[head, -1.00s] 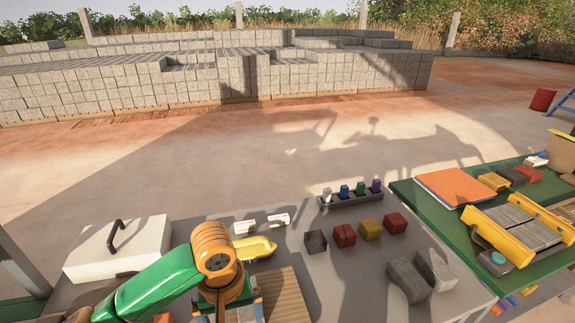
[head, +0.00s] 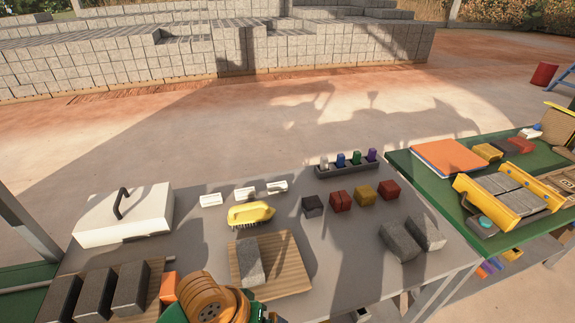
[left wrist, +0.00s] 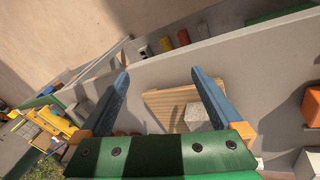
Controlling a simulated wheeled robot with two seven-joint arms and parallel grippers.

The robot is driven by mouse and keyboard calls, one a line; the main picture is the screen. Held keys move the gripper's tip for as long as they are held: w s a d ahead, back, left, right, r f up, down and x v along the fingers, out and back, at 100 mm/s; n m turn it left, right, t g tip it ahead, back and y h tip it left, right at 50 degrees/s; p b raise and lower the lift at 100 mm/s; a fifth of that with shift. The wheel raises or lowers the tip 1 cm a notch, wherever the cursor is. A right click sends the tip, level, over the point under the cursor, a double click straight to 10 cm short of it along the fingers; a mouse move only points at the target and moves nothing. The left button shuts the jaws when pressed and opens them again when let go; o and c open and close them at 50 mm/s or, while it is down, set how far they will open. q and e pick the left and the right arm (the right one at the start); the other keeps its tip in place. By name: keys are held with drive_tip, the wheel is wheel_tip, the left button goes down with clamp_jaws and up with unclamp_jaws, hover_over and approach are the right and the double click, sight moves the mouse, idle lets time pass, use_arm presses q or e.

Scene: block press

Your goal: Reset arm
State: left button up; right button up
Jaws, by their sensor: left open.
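My left arm's orange and green wrist (head: 215,300) is at the bottom edge of the head view, and its fingers are hidden there. In the left wrist view my left gripper (left wrist: 161,88) has its two blue fingers wide apart with nothing held between them. Beyond the fingers a wooden board (left wrist: 165,103) lies on the table with a grey block (left wrist: 203,112) on it, apart from the fingers. In the head view that grey block (head: 250,261) lies on the board (head: 287,268). My right gripper is not in view.
A yellow brush (head: 250,213) lies behind the board. A white lidded box (head: 125,215) and several dark blocks (head: 97,292) are at left. Coloured small blocks (head: 340,200) and two grey blocks (head: 410,238) are at right. A green table (head: 410,180) stands beyond.

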use_arm(q)
drive_tip(key=s+a+f+m+t+y, duration=0.15)
drive_tip(key=s+a+f+y, duration=0.35)
drive_tip(key=s+a, duration=0.55)
wheel_tip(320, 180, down, 16)
drive_tip(key=a+r+h, duration=0.1)
drive_tip(key=h, duration=0.1)
drive_tip(key=s+a+f+g, duration=0.2)
drive_tip(key=s+f, duration=1)
drive_tip(key=shift+a+y, duration=0.3)
drive_tip(key=shift+f, duration=0.1)
